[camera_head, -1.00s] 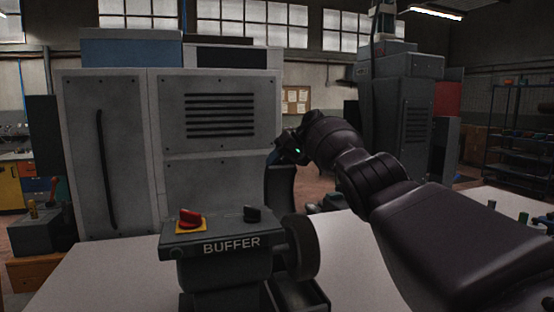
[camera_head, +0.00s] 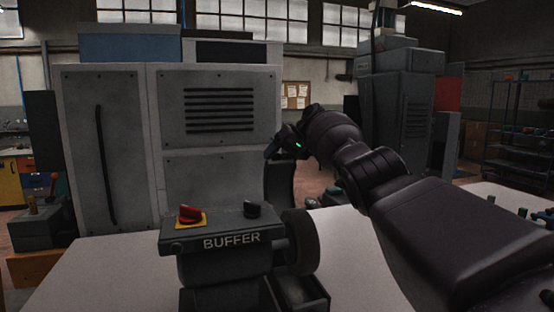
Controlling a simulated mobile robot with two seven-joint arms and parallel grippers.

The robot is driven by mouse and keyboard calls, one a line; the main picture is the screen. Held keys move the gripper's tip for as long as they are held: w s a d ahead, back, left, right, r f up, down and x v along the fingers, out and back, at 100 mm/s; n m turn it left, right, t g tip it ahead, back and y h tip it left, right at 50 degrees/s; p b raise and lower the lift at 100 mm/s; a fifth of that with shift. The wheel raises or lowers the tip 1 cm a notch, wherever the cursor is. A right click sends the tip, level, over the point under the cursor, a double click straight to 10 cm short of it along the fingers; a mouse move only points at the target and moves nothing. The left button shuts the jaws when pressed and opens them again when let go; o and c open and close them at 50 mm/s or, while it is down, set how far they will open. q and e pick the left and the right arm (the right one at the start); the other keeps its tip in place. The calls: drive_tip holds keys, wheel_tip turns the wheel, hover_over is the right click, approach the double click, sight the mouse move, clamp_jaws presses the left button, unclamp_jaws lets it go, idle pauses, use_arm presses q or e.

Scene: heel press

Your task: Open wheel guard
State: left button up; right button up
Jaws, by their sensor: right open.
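The buffer (camera_head: 225,228) is a dark grey machine on the table, with a red knob (camera_head: 190,214) on a yellow plate and a black knob (camera_head: 252,209) on top. Its dark round wheel (camera_head: 302,242) is at its right side. A dark, upright, curved panel that looks like the wheel guard (camera_head: 280,188) stands behind and above the wheel. My right gripper (camera_head: 271,152) is at the top of this panel, pointing left and away. Its fingers are small and dark here, partly hidden by the wrist; I cannot tell whether they touch the panel. My left gripper is out of view.
The pale table (camera_head: 110,272) is bare to the left of the buffer. An open dark tray (camera_head: 300,294) sits below the wheel. A large grey cabinet (camera_head: 105,150) stands behind. Small green-topped items (camera_head: 535,214) are at the table's right.

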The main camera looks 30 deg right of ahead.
drive_tip(key=v, duration=1)
drive_tip(key=shift+r, duration=0.2)
drive_tip(key=shift+s+d, duration=0.1)
drive_tip(key=shift+d, duration=0.05)
